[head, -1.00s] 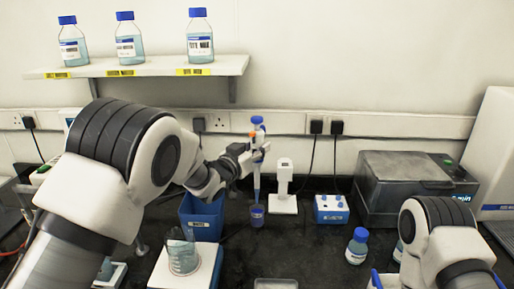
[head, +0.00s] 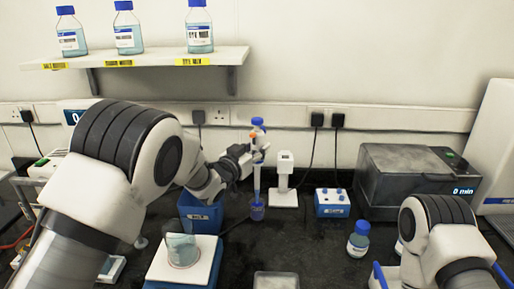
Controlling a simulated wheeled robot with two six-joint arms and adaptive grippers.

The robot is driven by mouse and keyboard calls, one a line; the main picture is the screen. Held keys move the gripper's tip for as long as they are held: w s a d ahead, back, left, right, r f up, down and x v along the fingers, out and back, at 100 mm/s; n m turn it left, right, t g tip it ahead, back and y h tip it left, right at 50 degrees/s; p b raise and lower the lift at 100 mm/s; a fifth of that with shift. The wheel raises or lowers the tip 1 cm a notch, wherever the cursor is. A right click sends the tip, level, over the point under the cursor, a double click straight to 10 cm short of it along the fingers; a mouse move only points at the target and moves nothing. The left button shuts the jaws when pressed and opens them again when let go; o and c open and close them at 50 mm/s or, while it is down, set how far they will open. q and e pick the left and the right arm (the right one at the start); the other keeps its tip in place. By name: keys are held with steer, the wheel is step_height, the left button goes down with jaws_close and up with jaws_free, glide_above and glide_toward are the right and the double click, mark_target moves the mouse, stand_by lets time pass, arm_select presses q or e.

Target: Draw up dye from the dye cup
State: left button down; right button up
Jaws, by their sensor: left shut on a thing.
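A pipette (head: 258,170) with a white body and blue top stands upright in the middle of the view. My left gripper (head: 252,160) is shut on the pipette. The small purple-blue dye cup (head: 257,213) stands on the black bench directly under it. The pipette's lower end reaches down to the cup; its tip is hidden, and I cannot tell how deep it is. My right arm comes in at the lower right, and its gripper is not in view.
A blue waste bin (head: 203,212) stands left of the cup, behind a beaker (head: 182,249) on a white-topped device (head: 204,264). A white stand (head: 284,185) and a blue tube rack (head: 331,203) are to the right. A blue-capped bottle (head: 358,240) stands nearer.

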arm_select(q)
steer(key=shift+f+b, duration=1.05)
steer(key=shift+f, duration=0.6)
